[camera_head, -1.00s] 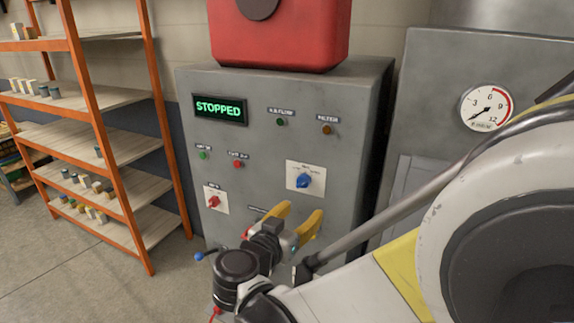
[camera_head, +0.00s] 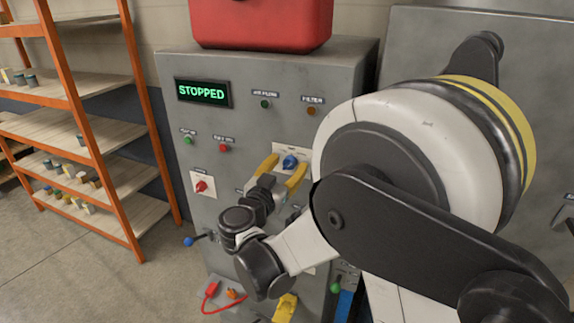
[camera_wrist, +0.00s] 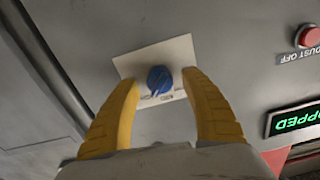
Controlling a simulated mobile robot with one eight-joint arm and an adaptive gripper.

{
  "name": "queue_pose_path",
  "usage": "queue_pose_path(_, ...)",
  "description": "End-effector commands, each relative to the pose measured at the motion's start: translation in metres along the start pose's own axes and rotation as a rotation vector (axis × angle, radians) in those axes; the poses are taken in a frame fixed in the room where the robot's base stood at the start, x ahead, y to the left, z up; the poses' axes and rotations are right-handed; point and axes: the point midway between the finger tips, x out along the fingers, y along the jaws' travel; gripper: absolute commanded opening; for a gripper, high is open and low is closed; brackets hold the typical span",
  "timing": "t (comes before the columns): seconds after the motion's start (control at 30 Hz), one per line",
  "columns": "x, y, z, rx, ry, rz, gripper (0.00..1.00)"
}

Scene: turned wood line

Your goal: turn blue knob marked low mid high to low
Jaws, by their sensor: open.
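The blue knob (camera_head: 290,162) sits on a white plate (camera_head: 308,150) on the front of the grey control cabinet. In the wrist view the blue knob (camera_wrist: 160,80) shows between and beyond my two yellow fingers, on its white plate (camera_wrist: 182,52). Its printed marks are partly readable at the plate's lower edge, but I cannot tell which one the knob points to. My gripper (camera_head: 282,170) is open and empty, with a finger on each side of the knob in the picture. I see no contact with the knob.
A red knob (camera_head: 202,186) on a white plate, a green button (camera_head: 187,140) and a red button (camera_head: 223,148) are left of my gripper. The display (camera_head: 203,92) reads STOPPED. A red box (camera_head: 260,25) stands on top. Orange shelving (camera_head: 60,100) stands at the left.

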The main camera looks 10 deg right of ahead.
Motion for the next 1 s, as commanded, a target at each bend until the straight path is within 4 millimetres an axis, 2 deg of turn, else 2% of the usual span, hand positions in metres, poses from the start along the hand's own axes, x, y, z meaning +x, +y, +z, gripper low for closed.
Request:
queue_pose_path(0.27,0.0014,0.0,-0.0001,0.0,0.0,0.0,0.52)
queue_pose_path(0.43,0.0013,0.0,-0.0001,0.0,0.0,0.0,0.0)
queue_pose_path(0.77,0.0013,-0.0001,-0.0001,-0.01,0.0,0.0,0.0)
queue_pose_path(1.0,0.0015,-0.0004,0.0005,-0.094,0.0,0.0,0.0)
